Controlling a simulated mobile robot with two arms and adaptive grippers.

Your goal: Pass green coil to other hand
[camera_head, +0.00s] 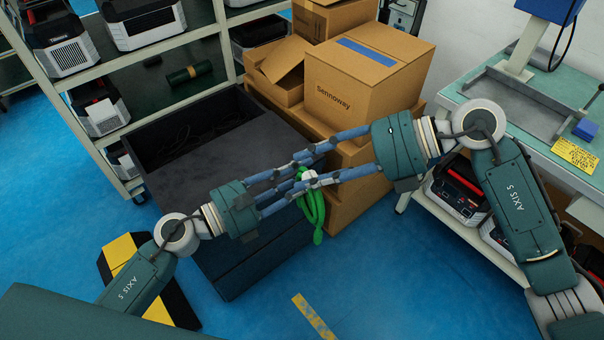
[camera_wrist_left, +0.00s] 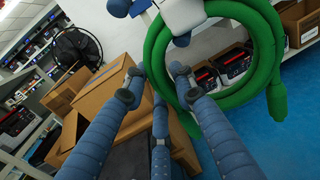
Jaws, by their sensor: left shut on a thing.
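The green coil (camera_head: 313,212) hangs in loops below a white piece in the middle of the head view. It also shows large at the upper right of the left wrist view (camera_wrist_left: 241,98). My left gripper (camera_head: 306,168) reaches in from the left and is shut on the coil near its white piece. My right gripper (camera_head: 304,169) reaches in from the right, and its blue fingers overlap the left ones around the white piece. Whether the right fingers touch or grip the coil is hard to tell. The crossing fingers hide part of the coil's top.
Cardboard boxes (camera_head: 366,75) are stacked behind the grippers. A dark open crate (camera_head: 215,240) stands below my left arm. Shelves (camera_head: 140,45) with equipment stand at upper left, and a workbench (camera_head: 470,95) is at right. The blue floor at lower middle is mostly clear.

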